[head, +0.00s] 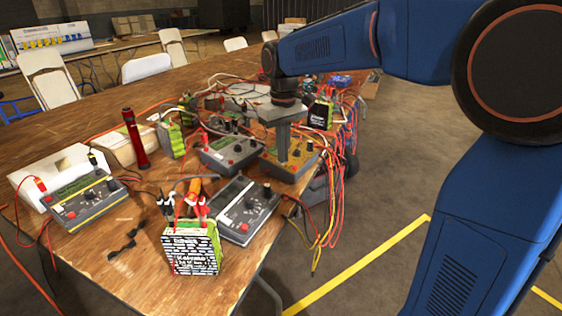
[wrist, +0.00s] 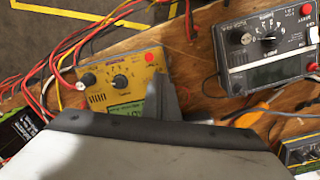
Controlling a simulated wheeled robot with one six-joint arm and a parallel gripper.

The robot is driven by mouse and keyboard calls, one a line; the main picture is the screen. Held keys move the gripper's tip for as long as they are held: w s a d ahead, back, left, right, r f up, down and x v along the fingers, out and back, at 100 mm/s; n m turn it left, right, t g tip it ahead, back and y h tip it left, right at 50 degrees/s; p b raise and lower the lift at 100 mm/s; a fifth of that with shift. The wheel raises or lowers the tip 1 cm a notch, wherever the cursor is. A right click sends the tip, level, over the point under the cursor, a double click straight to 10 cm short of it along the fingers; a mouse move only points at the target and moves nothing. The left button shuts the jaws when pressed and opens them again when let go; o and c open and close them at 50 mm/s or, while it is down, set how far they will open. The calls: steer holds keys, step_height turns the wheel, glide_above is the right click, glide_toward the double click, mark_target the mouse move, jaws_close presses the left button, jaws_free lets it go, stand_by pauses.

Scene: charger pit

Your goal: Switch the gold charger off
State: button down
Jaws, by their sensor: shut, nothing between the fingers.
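The gold charger (head: 268,160) is a yellow-topped box near the table's right edge, partly hidden behind my gripper in the head view. In the wrist view the gold charger (wrist: 100,72) shows two black knobs, a red button (wrist: 149,57) at its top right corner, and a green display partly covered by the gripper body. My gripper (head: 283,160) points down over the charger with its fingers together and empty. In the wrist view the fingertips (wrist: 164,82) appear near the charger's right side, just below the red button. I cannot tell whether they touch it.
A grey charger (wrist: 268,45) lies to the right in the wrist view. Other grey chargers (head: 230,152), a red flashlight (head: 134,138) and a labelled battery pack (head: 191,247) crowd the wooden table (head: 120,285). Red and yellow cables (head: 325,215) hang over the right edge.

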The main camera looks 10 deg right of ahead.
steer(key=shift+f, duration=0.2)
step_height(320, 180, up, 7)
stand_by(1.1)
steer(key=s+d+f+m+t, duration=0.1)
steer(key=s+d+f, duration=0.1)
steer(key=s+d, duration=0.45)
steer(key=s+d+f+m+t, duration=0.2)
steer(key=s+d, duration=0.1)
steer(key=s, duration=0.7)
steer(key=s+d+f+m+t, duration=0.1)
steer(key=s+d+f, duration=0.2)
steer(key=s+f, duration=0.7)
steer(key=s, duration=0.2)
steer(key=shift+s+d+m+t, duration=0.35)
steer(key=shift+d+m+t, duration=0.05)
steer(key=shift+r, duration=0.1)
